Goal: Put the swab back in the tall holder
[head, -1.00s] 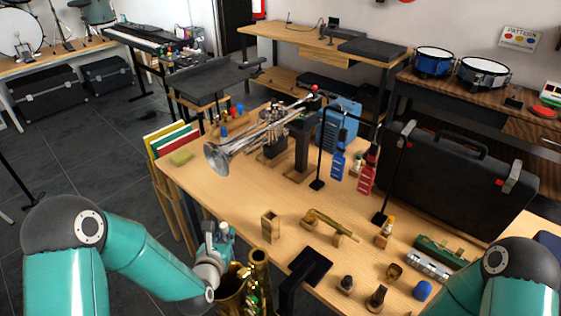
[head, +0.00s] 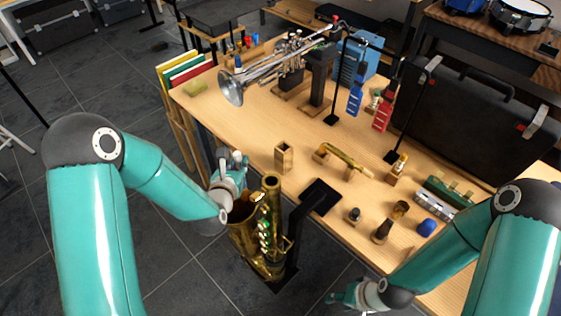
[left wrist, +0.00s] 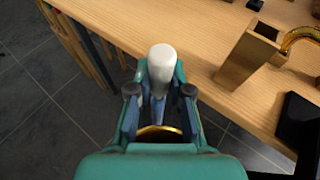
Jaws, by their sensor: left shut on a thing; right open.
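The swab (left wrist: 162,62) has a thick white end standing up between the fingers of my left gripper (left wrist: 160,91). A blue part of it runs down below the fingers towards the gold bell rim; I cannot tell whether its lower end is inside the bell. In the head view my left gripper (head: 236,160) is just above the saxophone bell (head: 240,213), shut on the swab. The tall holder (head: 284,157), an upright square wooden tube with an open top, stands right of the gripper on the table; it also shows in the left wrist view (left wrist: 247,57). My right gripper (head: 343,297) is open, low in front of the table.
The saxophone (head: 268,235) stands on a black stand at the table's front edge. A brass piece on a wooden rest (head: 343,158) lies right of the holder. A black plate (head: 321,196) is in front. A trumpet (head: 275,70) is behind. Table left of the holder is clear.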

